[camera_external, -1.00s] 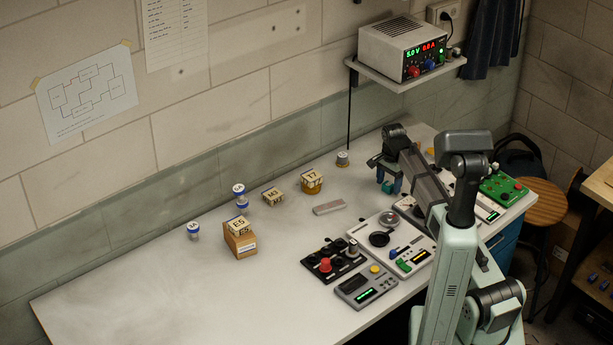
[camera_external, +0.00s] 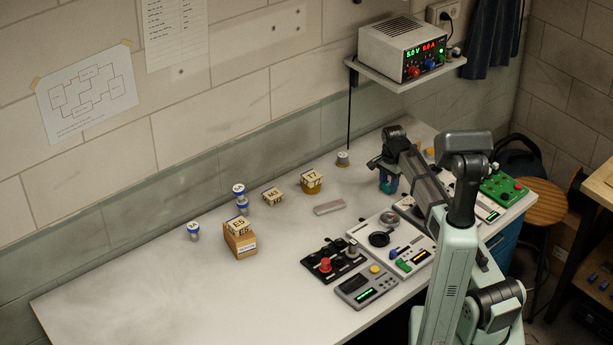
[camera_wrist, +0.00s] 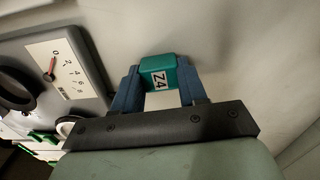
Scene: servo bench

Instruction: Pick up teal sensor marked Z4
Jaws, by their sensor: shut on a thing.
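The teal sensor (camera_wrist: 159,72) with a white Z4 label sits between the two blue fingers in the wrist view. My gripper (camera_wrist: 160,88) is shut on it, one finger against each side. In the external view my gripper (camera_external: 388,183) points down at the right rear of the bench, and its fingers mostly hide the sensor there. I cannot tell whether the sensor touches the bench top.
A panel with a dial (camera_wrist: 60,67) lies close on the left in the wrist view. Control panels (camera_external: 385,240) lie in front of my gripper. A metal bar (camera_external: 329,207), several marked blocks and cylinders stand left. The bench's left front (camera_external: 150,300) is clear.

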